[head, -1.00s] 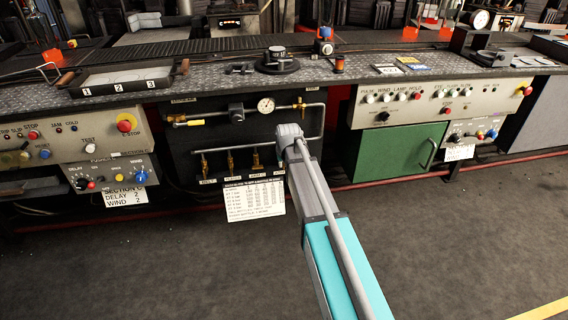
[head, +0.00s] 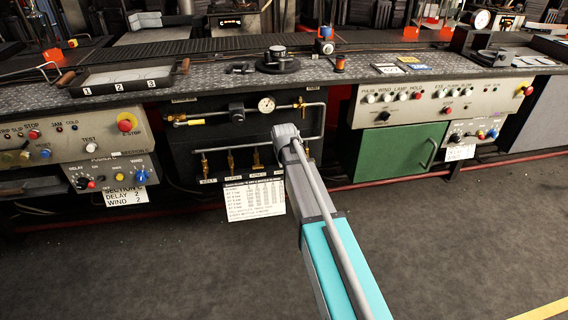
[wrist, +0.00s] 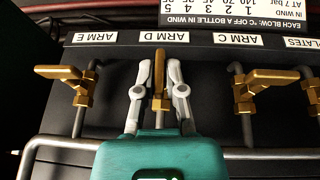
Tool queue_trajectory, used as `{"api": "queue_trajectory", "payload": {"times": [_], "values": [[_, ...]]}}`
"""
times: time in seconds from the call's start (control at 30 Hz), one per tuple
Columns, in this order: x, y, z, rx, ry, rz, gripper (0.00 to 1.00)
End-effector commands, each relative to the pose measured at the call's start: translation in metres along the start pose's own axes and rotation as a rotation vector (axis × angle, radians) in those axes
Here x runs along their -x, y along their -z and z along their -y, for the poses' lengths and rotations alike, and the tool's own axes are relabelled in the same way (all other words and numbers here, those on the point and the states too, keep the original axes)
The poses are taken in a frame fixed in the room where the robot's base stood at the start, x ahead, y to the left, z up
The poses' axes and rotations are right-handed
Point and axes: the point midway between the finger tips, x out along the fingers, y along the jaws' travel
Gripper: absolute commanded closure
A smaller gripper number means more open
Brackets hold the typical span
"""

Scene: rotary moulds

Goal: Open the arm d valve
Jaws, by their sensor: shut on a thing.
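The arm E valve (wrist: 62,73) and arm C valve (wrist: 270,77) stand on either side, their handles turned crosswise. A pipe (wrist: 60,143) runs across near my gripper. A white chart (head: 254,197) hangs below the valves. A pressure gauge (head: 266,105) sits above.

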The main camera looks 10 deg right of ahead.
Motion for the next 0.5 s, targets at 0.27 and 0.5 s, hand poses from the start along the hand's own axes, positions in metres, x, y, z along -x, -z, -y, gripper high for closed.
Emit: {"api": "queue_trajectory", "payload": {"times": [0.27, 0.5], "values": [[0.0, -0.0004, -0.0005, 0.002, -0.002, 0.001, 1.0], [0.0, -0.0003, -0.0006, 0.001, -0.002, 0.001, 0.7]]}}
